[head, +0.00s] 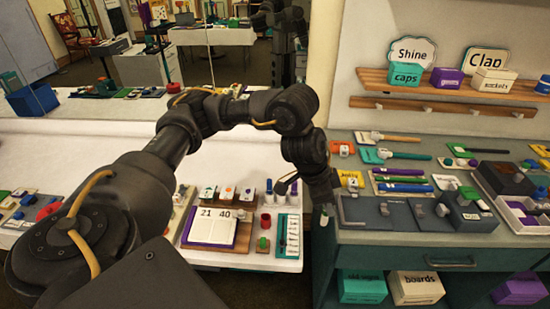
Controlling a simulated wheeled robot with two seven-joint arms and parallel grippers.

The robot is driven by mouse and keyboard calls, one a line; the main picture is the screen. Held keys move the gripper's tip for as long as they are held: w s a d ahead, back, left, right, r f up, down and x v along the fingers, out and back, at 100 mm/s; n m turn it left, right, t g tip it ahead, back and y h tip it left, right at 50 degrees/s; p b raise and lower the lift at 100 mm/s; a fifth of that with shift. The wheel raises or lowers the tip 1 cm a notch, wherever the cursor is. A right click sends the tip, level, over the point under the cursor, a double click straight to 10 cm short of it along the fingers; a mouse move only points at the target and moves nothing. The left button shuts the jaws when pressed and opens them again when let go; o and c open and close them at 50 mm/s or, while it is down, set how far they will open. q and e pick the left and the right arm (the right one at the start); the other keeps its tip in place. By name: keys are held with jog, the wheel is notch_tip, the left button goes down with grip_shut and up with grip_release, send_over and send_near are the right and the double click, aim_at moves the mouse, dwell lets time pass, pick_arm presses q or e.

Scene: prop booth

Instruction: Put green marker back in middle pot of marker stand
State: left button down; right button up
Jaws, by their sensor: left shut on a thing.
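My left arm reaches across the view from the lower left and bends down at the centre. Its gripper (324,196) hangs over the gap between the white table and the grey-green counter. My right gripper is not in view.
A shelf (445,86) of labelled boxes hangs behind.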

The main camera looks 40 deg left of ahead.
pick_arm(q)
jog(key=w+a+n+t+y+p, duration=0.15)
jog(key=w+a+n+p, duration=0.35)
jog(key=w+a+n, duration=0.5)
jog(key=w+a+f+n+y+p, duration=0.1)
jog(key=a+f+n+y+p, duration=0.1)
jog(key=a+f, duration=0.35)
jog(key=a+f+n+y+p, duration=0.1)
jog(key=a+f+y, duration=0.15)
jog(key=a, duration=0.55)
notch_tip(320, 180, down, 8)
jog(key=h+b, duration=0.1)
jog(key=b, duration=0.6)
jog(key=shift+a+f, duration=0.15)
jog(key=shift+p, duration=0.7)
